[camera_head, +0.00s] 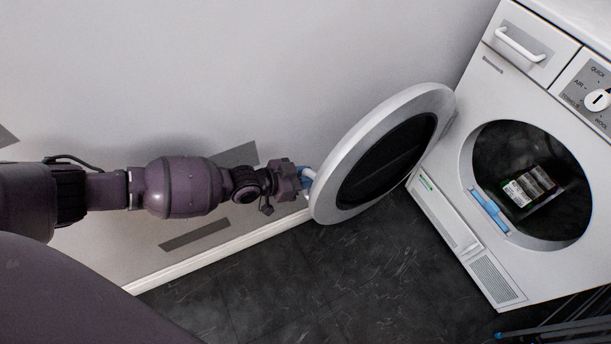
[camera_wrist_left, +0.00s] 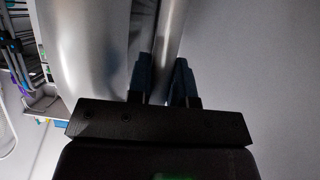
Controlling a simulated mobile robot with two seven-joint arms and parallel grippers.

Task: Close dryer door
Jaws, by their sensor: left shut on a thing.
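The dryer (camera_head: 453,192) stands at the right of the head view with its round drum opening uncovered. Its round door (camera_head: 333,187), a pale ring with a dark centre, stands swung open to the left, near the wall. My left gripper (camera_head: 306,178) is at the door's left edge, shut on the door handle (camera_head: 311,185). In the left wrist view the blue fingers (camera_wrist_left: 163,82) stand on either side of the pale handle bar (camera_wrist_left: 169,40), with the curved door surface (camera_wrist_left: 90,45) to the left. My right gripper is not in view.
The grey wall (camera_head: 240,60) runs behind the door and my left arm. A dark rack (camera_head: 560,322) shows at the bottom right.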

